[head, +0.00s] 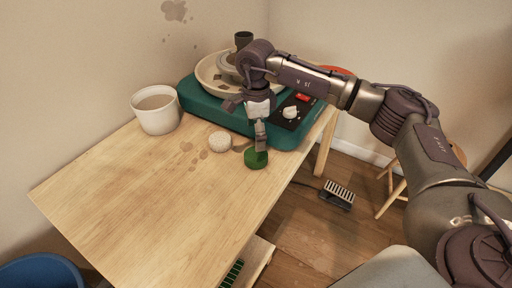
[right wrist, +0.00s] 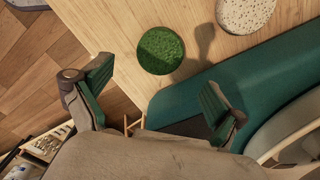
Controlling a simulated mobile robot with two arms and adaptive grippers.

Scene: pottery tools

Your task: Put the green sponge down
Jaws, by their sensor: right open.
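The green sponge (head: 256,160) is a small round disc lying on the wooden table (head: 160,210) near its right edge, in front of the teal pottery wheel base. It also shows in the right wrist view (right wrist: 160,50), flat on the wood and apart from both fingers. My right gripper (head: 260,128) is over the sponge in the head view, covering a bit of its upper edge. In the right wrist view my right gripper (right wrist: 158,76) has its two fingers spread wide with nothing between them. My left gripper is not in view.
A speckled round sponge (head: 220,141) lies left of the green one. A white bucket (head: 157,109) stands at the back left. The teal wheel base (head: 199,99) with its knob panel (head: 291,111) is behind. The table's front left is clear.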

